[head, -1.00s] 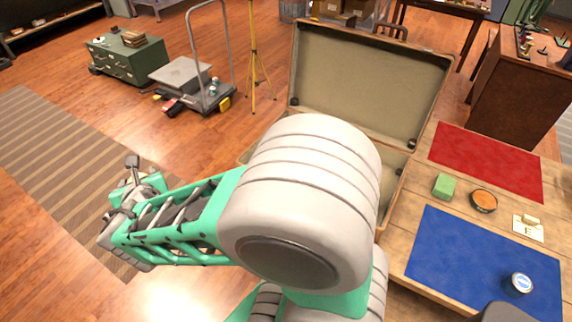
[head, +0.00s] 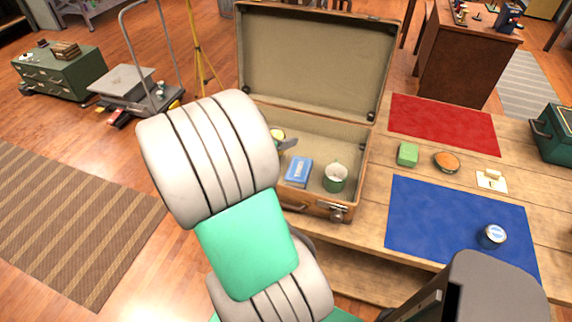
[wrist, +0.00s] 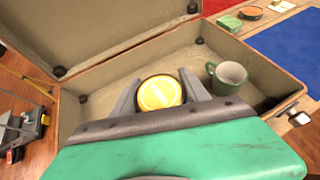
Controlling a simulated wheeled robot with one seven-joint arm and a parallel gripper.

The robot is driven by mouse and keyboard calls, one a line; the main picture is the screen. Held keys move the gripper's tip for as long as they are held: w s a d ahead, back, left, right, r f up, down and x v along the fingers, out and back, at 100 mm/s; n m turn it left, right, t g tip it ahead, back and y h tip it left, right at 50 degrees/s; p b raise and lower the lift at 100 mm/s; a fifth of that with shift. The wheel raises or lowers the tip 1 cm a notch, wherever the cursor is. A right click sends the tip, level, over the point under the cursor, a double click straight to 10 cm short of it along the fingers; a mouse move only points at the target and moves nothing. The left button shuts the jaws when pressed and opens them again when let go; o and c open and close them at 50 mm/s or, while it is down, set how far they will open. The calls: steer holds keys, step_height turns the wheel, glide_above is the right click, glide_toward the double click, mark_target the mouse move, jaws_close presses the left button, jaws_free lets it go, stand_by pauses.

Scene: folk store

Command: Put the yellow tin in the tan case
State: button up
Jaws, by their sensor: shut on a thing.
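The tan case (head: 341,211) stands open on the wooden table, its lid raised at the back. The yellow tin (wrist: 159,93) is between the two fingers of my gripper (wrist: 160,88), which is shut on it, over the case's interior in the wrist view. In the head view the tin (head: 277,134) and a fingertip (head: 289,143) show at the left of the case, partly hidden by my arm. I cannot tell whether the tin touches the case floor.
A green mug (head: 335,178) and a blue book (head: 298,172) are inside the case on the right. A green block (head: 407,154), an orange-topped round tin (head: 446,162), a red mat (head: 440,122) and a blue mat (head: 430,222) lie to the right.

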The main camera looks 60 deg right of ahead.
steer(key=s+d+f+m+g, duration=0.1)
steer(key=s+d+m+g, duration=0.1)
steer(key=s+d, duration=0.15)
glide_above(297, 147)
steer(key=shift+n+t, duration=0.3)
steer(key=f, duration=0.9)
steer(key=shift+d+f, duration=0.25)
steer(key=shift+f+p, duration=0.3)
steer(key=shift+f, duration=1.3)
steer(key=o, duration=1.4)
steer(key=shift+r, duration=0.1)
steer(key=shift+w+a+r, duration=0.1)
steer(key=shift+a, duration=0.1)
steer(key=v, duration=1.1)
steer(key=shift+a+r, duration=0.15)
steer(key=shift+r, duration=0.1)
